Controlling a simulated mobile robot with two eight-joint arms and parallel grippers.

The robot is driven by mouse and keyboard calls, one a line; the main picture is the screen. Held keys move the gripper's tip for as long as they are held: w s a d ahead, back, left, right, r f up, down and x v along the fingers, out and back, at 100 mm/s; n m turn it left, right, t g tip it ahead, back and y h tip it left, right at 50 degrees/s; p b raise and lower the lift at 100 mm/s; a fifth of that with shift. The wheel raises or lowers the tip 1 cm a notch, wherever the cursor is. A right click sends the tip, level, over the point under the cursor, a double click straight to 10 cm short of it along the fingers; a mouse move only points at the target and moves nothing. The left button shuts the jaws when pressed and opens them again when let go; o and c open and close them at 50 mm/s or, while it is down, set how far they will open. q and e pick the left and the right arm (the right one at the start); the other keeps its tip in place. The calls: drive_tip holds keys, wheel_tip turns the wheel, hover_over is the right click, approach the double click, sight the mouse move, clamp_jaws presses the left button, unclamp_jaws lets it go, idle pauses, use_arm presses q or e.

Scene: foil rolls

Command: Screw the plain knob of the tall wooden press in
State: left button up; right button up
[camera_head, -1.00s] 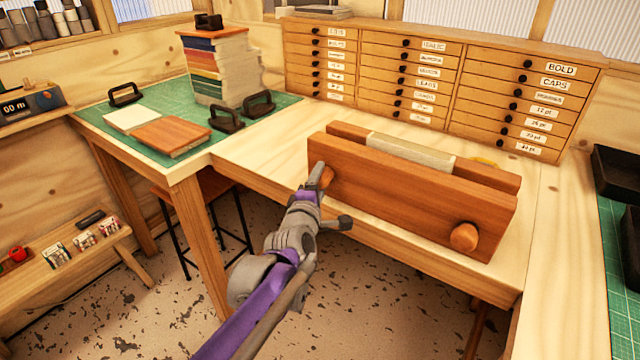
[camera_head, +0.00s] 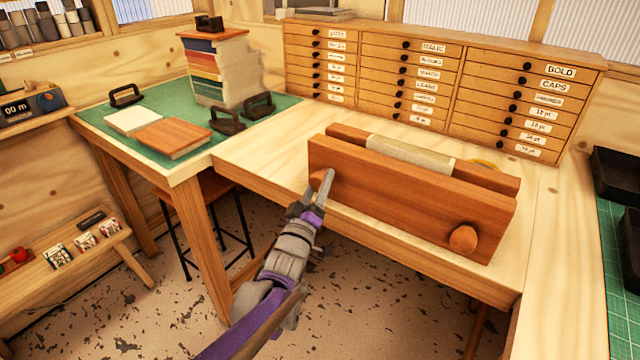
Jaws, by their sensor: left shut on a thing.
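The tall wooden press (camera_head: 400,195) stands on the wooden bench, with a front board and a back board. A pale block (camera_head: 410,153) sits between the boards. One round wooden knob (camera_head: 463,239) shows at the right end of the front board. Another knob (camera_head: 316,180) is at the left end, mostly hidden by my gripper. My left gripper (camera_head: 322,184) is shut on this left knob, its fingers pointing up and slightly right. Whether the left knob is plain cannot be told. My right gripper is out of view.
A drawer cabinet (camera_head: 440,80) stands behind the press. A green mat (camera_head: 282,103) at the left holds a stack of books (camera_head: 222,70), dark clamps and boards. Black trays (camera_head: 618,175) lie at the right. The bench left of the press is clear.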

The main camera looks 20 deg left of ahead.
use_arm(q)
drive_tip(key=m+h, duration=0.1)
drive_tip(key=m, duration=0.2)
drive_tip(key=m+h, duration=0.1)
drive_tip(key=m, duration=0.2)
drive_tip(key=shift+a+f+h, duration=0.1)
drive_tip(key=shift+a+h, duration=0.05)
drive_tip(key=shift+h, duration=0.25)
drive_tip(key=shift+m+h, duration=1.2)
drive_tip(key=shift+m, duration=1)
drive_tip(key=o, duration=1.4)
drive_tip(key=v, duration=1)
drive_tip(key=shift+s+a+f, duration=0.1)
drive_tip(key=shift+s+f, duration=0.1)
drive_tip(key=shift+s, duration=0.15)
drive_tip(key=shift+a, duration=0.1)
